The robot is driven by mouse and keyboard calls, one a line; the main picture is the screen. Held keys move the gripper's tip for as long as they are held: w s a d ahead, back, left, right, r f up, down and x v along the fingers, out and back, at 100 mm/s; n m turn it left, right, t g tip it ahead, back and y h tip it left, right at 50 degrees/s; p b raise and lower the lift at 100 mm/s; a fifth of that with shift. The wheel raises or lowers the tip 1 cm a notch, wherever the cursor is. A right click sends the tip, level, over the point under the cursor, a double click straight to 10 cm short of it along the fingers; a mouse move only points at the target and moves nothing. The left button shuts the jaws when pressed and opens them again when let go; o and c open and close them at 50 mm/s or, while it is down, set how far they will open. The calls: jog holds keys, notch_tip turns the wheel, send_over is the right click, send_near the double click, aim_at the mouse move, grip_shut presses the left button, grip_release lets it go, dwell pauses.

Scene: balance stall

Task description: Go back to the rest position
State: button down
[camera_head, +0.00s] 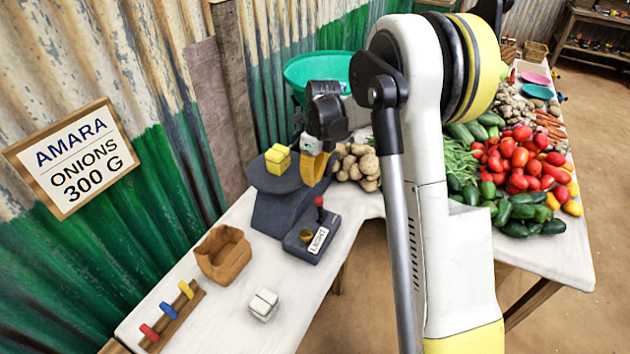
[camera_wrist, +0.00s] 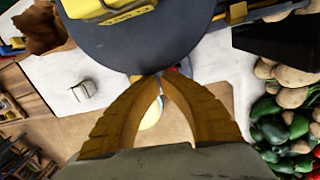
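My gripper (camera_head: 318,168) hangs over the table, just right of the dark balance (camera_head: 272,210). In the wrist view its two orange-brown fingers (camera_wrist: 160,78) come together at the tips, with nothing visible held between them. A yellow block (camera_head: 278,159) sits on the balance's round dark pan (camera_head: 262,181). The pan (camera_wrist: 130,50) and the yellow block (camera_wrist: 108,8) also show at the top of the wrist view. The box labelled "LIGHT" (camera_head: 312,240), with a red-knobbed lever, stands in front of the balance.
A brown open bag (camera_head: 222,255), a small white block (camera_head: 264,305) and a rack with coloured pegs (camera_head: 172,318) stand on the white table. Potatoes (camera_head: 358,165) lie behind my gripper. Tomatoes (camera_head: 518,160) and green vegetables are at right. A green basin (camera_head: 318,70) is behind.

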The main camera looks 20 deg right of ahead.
dwell(0.3)
jog(key=s+a+r+n+t+h, duration=0.1)
jog(key=s+a+r+n+t, duration=0.15)
jog(key=s+r+n, duration=0.45)
jog(key=s+a+r+n+t, duration=0.1)
jog(key=s+a+r+n, duration=0.2)
jog(key=s+r+n, duration=0.4)
jog(key=s+a+n+t, duration=0.3)
jog(key=s+n, duration=0.9)
jog(key=n, duration=0.3)
jog(key=shift+r+n+t, duration=0.35)
jog(key=shift+r+n, duration=0.05)
jog(key=shift+r, duration=0.05)
